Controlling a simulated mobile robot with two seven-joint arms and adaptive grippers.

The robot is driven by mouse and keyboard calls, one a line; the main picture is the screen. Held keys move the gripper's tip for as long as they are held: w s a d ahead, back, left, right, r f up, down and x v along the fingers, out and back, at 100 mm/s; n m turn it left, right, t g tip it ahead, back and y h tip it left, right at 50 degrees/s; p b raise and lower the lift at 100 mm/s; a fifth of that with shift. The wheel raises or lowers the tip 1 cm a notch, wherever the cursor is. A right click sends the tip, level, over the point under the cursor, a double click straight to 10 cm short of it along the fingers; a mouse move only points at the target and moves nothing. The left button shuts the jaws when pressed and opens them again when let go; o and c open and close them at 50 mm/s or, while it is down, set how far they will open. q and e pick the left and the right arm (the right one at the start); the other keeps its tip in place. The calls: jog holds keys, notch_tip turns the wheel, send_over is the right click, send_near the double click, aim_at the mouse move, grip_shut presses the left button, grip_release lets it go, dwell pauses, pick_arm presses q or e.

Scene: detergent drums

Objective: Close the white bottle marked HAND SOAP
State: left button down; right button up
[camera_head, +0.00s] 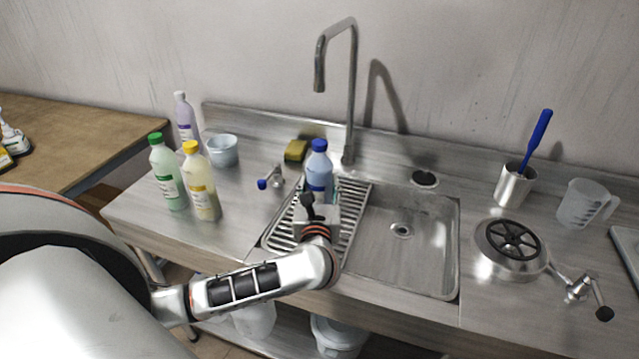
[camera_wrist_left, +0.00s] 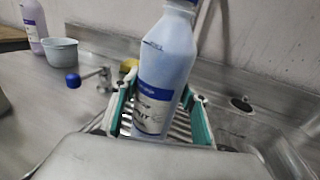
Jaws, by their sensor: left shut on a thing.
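My left gripper (camera_wrist_left: 160,118) is shut on a pale blue-white bottle (camera_wrist_left: 165,60) with a blue label band. Its green-padded fingers press on both sides of the bottle's lower body. In the head view the bottle (camera_head: 319,170) stands upright over the ribbed drainer and has a dark blue cap (camera_head: 319,145) on top. The gripper (camera_head: 320,205) is partly hidden there by its own wrist. The label's writing is too blurred to read as HAND SOAP. The wrist view cuts off the bottle's top. My right gripper is not in view.
Green-capped (camera_head: 168,175), yellow-capped (camera_head: 200,185) and lilac (camera_head: 187,120) bottles stand at left by a grey bowl (camera_head: 222,150). A blue-handled tap (camera_head: 270,181), yellow sponge (camera_head: 296,151) and tall faucet (camera_head: 350,100) are close to the held bottle. The sink basin (camera_head: 425,265) is empty.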

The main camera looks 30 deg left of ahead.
pick_arm(q)
jog(key=shift+f, duration=0.35)
jog(key=c, duration=1.6)
grip_release()
jog(key=shift+f+b, duration=0.15)
jog(key=shift+b, duration=0.15)
jog(key=o, duration=0.4)
jog(key=shift+o, duration=0.2)
jog(key=shift+r+p, duration=0.6)
jog(key=shift+r, duration=0.15)
jog(key=b+v, duration=0.1)
jog(key=v, duration=1.1)
jog(key=shift+f, duration=0.15)
